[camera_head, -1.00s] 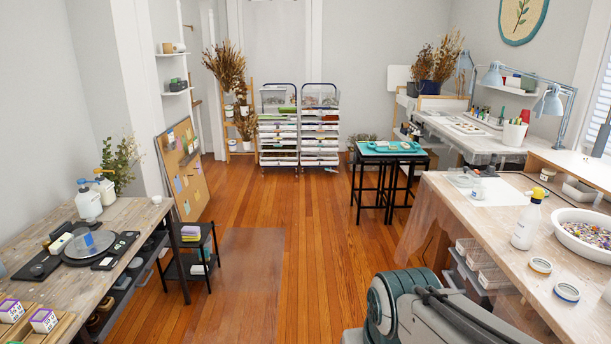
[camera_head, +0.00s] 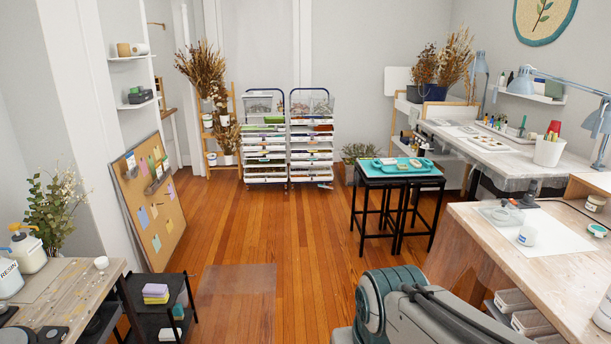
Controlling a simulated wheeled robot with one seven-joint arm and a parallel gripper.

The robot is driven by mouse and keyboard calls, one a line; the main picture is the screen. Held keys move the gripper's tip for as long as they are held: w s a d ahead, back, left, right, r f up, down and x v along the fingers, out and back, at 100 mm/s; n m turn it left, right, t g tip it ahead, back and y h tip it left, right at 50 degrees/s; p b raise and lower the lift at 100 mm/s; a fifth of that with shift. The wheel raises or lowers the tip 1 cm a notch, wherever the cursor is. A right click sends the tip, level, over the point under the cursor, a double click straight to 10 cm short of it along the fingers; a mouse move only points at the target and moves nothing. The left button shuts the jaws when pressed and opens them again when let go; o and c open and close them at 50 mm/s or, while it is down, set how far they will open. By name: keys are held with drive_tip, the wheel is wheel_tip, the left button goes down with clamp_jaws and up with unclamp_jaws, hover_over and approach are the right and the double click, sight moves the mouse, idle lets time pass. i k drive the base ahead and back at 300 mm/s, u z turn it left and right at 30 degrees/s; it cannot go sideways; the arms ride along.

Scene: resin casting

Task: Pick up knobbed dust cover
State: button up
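I cannot pick out the knobbed dust cover for certain. A low, clear round piece (camera_head: 500,215) with a small dark part by its top lies on the right workbench, on a white sheet. It is too small to tell whether it is a knobbed cover. My folded arm fills the bottom centre right, short of the right workbench. My gripper is not in view.
The right workbench (camera_head: 578,291) and left workbench (camera_head: 58,290) flank open wooden floor (camera_head: 300,250). A black stand (camera_head: 157,308) is beside the left bench.

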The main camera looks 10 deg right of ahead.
sight(502, 212)
drive_tip(key=z, duration=0.15)
drive_tip(key=i, duration=1.55)
drive_tip(key=z, duration=0.9)
drive_tip(key=i, duration=1.75)
drive_tip(key=z, duration=1.05)
drive_tip(key=i, duration=0.8)
drive_tip(key=z, duration=0.3)
